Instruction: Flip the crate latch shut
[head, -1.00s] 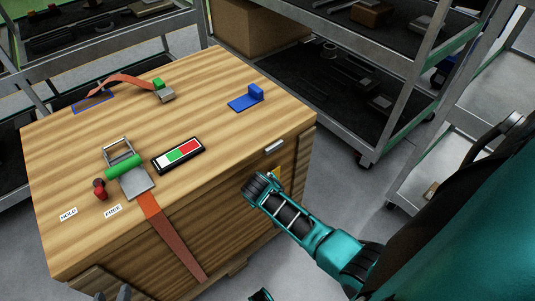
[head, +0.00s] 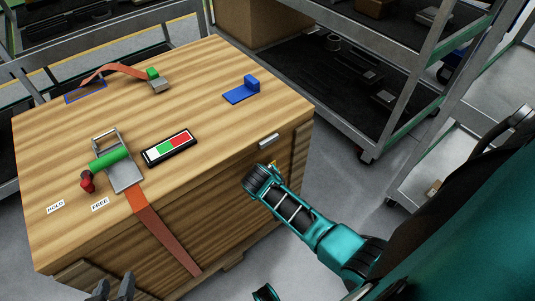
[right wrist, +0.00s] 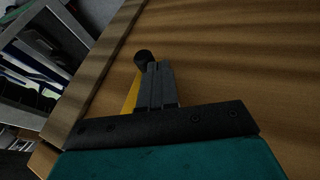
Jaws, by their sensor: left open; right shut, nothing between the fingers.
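The wooden crate (head: 225,205) fills the left of the head view. A silver catch plate (head: 268,140) sits on its top edge at the right. Just below, a small yellow part (head: 273,163), apparently of the latch, shows past my right wrist. In the right wrist view, my right gripper's fingers (right wrist: 155,82) are shut and empty, in front of a yellow strip (right wrist: 131,94) and beside a round black knob (right wrist: 144,57) on the wood. I cannot tell whether they touch. My left gripper (head: 113,288) is open at the bottom left, apart from the latch.
The crate top holds a green-handled strap buckle (head: 112,161), a red knob (head: 87,183), a red-green-white indicator (head: 168,147), a blue bracket (head: 243,91) and another strap (head: 115,69). Metal shelving carts (head: 385,145) stand behind and right. Grey floor (head: 335,190) is clear between.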

